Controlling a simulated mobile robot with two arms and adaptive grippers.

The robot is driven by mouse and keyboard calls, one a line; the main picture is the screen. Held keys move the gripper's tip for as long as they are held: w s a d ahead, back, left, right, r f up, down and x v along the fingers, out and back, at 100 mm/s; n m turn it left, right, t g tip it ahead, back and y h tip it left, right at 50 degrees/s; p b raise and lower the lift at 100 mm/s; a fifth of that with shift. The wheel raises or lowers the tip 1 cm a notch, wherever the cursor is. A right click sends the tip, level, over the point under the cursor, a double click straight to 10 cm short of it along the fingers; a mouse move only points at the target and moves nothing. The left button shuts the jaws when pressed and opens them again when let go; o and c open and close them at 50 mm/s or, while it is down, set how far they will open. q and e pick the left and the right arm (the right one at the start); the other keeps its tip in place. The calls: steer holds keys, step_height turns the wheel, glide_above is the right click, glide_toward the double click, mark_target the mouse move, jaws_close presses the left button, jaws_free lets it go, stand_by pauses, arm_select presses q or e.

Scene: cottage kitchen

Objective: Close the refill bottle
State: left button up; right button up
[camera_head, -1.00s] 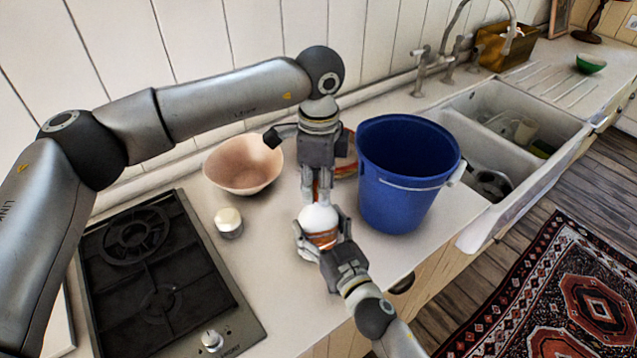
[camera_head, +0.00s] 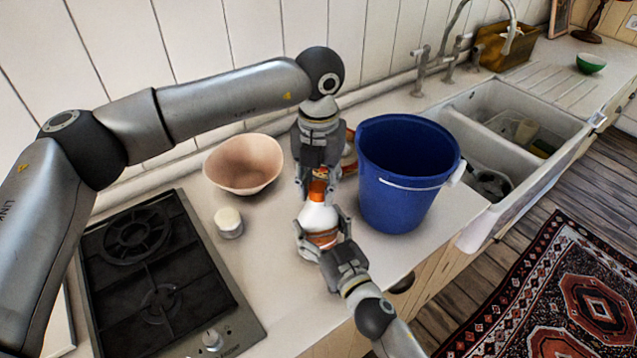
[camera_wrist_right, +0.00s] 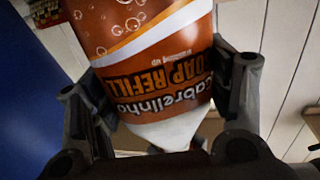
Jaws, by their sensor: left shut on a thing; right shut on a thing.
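The refill bottle (camera_head: 318,216) is white with an orange-brown label and stands upright on the counter. It also shows in the right wrist view (camera_wrist_right: 150,50), where the label reads "soap refill". My right gripper (camera_head: 322,229) is shut around its lower body, one finger on each side; these fingers also show in the right wrist view (camera_wrist_right: 160,100). An orange cap (camera_head: 317,190) is at the bottle's top. My left gripper (camera_head: 318,184) points down from above and is shut on the cap. Whether the cap's thread is engaged cannot be seen.
A blue bucket (camera_head: 408,200) stands close on the right. A pink bowl (camera_head: 243,168) and a small white-topped jar (camera_head: 229,222) stand on the left. A gas hob (camera_head: 160,270) is at the front left. A red-and-white item (camera_head: 349,155) is partly hidden behind my left gripper.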

arm_select(q)
steer(key=m, duration=1.3)
steer(key=shift+m, duration=0.4)
steer(key=m, duration=0.6)
steer(key=shift+m, duration=0.4)
steer(key=m, duration=0.7)
steer(key=o, duration=1.2)
step_height(320, 180, up, 12)
steer(key=shift+f, duration=0.1)
